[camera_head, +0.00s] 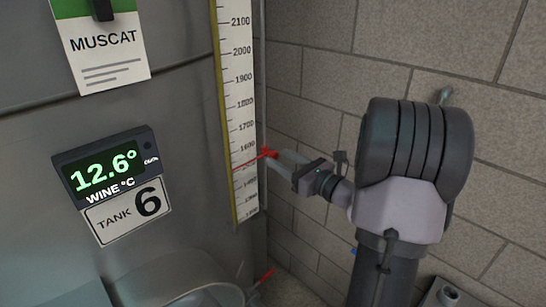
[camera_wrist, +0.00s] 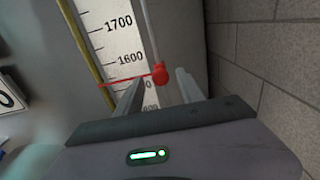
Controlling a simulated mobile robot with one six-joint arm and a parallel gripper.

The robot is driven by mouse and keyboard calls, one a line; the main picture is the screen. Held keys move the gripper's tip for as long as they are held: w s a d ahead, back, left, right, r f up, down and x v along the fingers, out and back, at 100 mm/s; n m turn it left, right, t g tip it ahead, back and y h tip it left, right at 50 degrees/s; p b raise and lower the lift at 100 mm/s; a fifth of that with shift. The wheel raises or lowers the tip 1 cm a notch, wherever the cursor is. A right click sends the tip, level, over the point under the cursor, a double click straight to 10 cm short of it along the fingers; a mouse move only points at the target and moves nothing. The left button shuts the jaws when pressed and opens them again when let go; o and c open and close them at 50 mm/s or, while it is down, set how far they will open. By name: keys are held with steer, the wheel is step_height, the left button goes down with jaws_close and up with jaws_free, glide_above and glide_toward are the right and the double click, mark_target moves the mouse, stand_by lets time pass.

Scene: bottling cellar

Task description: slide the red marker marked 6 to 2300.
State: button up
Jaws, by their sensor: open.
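The red marker (camera_head: 269,154) is a small red knob with a thin red pointer lying across the white scale (camera_head: 240,100). The pointer sits a little below the 1600 label. In the wrist view the red marker (camera_wrist: 159,74) is on a thin vertical rod, beyond and between my fingertips. My gripper (camera_head: 284,162) is open, with its fingers reaching toward the knob from the right. In the wrist view my gripper (camera_wrist: 157,86) shows a finger on each side of the knob, with visible gaps. The 2300 label is outside the head view, where 2100 is the highest number readable.
A tank wall carries a thermometer display (camera_head: 107,170) reading 12.6°, a TANK 6 plate (camera_head: 125,212) and a MUSCAT card (camera_head: 103,45). A block wall (camera_head: 325,85) stands close on the right. Another small red pointer (camera_head: 265,276) shows low down, below the scale.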

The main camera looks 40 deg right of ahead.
mark_target(276, 156)
steer(key=shift+w+a, duration=0.15)
steer(key=shift+w, duration=1.75)
jaws_close()
